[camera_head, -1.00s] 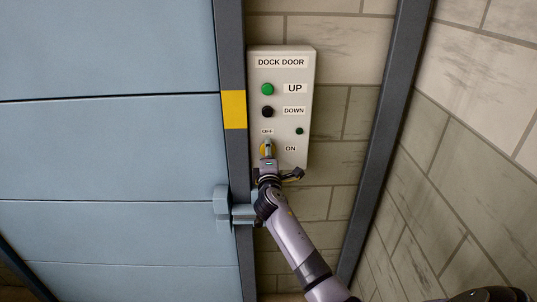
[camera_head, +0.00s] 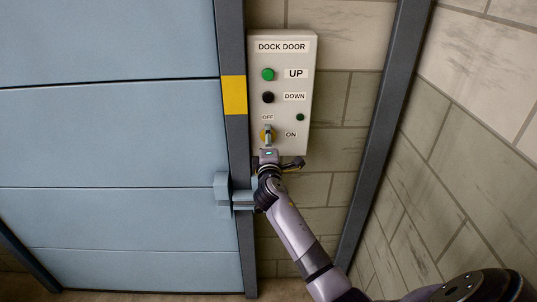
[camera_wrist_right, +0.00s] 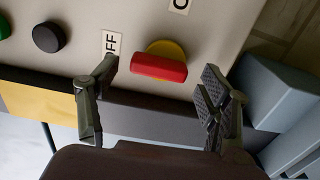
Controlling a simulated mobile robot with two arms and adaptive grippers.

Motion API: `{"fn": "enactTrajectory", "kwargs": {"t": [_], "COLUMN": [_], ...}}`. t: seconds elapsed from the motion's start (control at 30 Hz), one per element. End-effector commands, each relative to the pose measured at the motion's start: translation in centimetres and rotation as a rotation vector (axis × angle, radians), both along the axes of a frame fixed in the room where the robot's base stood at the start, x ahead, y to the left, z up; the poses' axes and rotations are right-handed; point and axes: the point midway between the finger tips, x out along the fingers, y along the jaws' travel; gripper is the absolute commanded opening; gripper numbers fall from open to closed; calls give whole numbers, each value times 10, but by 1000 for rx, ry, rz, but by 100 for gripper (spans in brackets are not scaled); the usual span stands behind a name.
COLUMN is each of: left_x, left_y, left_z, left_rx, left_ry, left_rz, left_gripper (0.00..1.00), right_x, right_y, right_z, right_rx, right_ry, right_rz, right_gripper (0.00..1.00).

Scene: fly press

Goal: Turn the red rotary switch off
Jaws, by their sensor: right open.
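The red rotary switch (camera_wrist_right: 158,67) sits on a yellow round base (camera_wrist_right: 166,48) low on the grey dock door panel (camera_head: 280,62). In the right wrist view its red handle lies lengthwise, one end towards the OFF label (camera_wrist_right: 112,42). In the head view the yellow base (camera_head: 263,135) is partly hidden by my right gripper (camera_head: 268,136). In the right wrist view my right gripper (camera_wrist_right: 159,85) is open, one finger on each side of the handle, with visible gaps. It holds nothing. My left gripper is not in view.
Above the switch are a green UP button (camera_head: 267,74) and a black DOWN button (camera_head: 268,97). A small dark green lamp (camera_head: 300,117) sits above the ON label (camera_head: 291,134). A blue latch (camera_head: 222,195) on the door is left of my arm. A brick wall stands right.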

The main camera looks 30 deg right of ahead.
Motion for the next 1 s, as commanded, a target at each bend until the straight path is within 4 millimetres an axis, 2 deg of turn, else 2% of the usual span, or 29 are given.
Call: {"fn": "enactTrajectory", "kwargs": {"t": [0.3, 0.5, 0.67, 1.0], "left_x": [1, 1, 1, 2], "left_y": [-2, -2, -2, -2], "left_z": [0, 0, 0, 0], "left_rx": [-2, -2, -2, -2], "left_ry": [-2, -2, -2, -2], "left_rz": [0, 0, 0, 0], "left_gripper": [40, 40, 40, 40], "right_x": [-58, -82, -89, -89], "right_y": [36, 51, 55, 55], "right_z": [-1, -1, 0, 0], "right_rx": [2, 0, 0, 0], "right_ry": [1, 1, 1, 1], "right_rz": [4, 2, 1, 1], "right_gripper": [72, 72, 72, 72]}}
